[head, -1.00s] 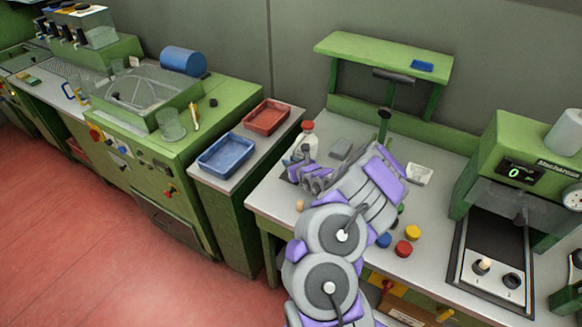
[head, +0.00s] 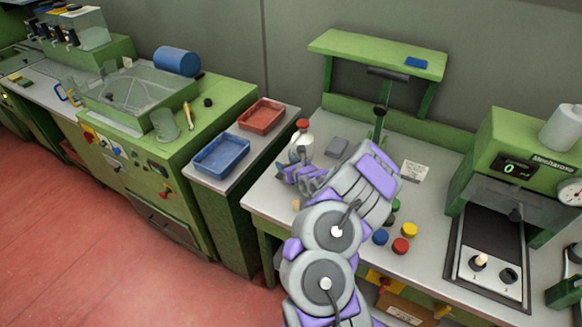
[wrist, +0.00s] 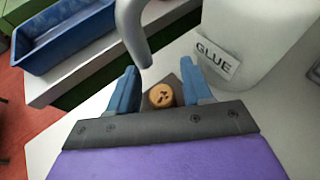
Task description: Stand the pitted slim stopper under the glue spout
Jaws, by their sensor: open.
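The pitted stopper (wrist: 161,96) shows its round tan top with dark pits in the wrist view, between my fingers. It looks upright on a dark patch. My gripper (wrist: 158,88) is open, with one blue finger on each side of it. The grey curved glue spout (wrist: 135,32) hangs just beyond the stopper; I cannot tell whether its tip is exactly over it. The white glue bottle (wrist: 245,45), labelled GLUE, stands at right; in the head view the bottle (head: 301,150) has a red cap. There, my gripper (head: 297,178) hides the spout's base and the stopper.
A tan piece (head: 296,205) shows partly beside my arm. Blue (head: 381,237), red (head: 401,245) and yellow (head: 409,229) round pieces lie on the bench to the right. A blue tray (head: 221,155) and red tray (head: 262,116) sit left. A green shelf (head: 378,53) stands behind.

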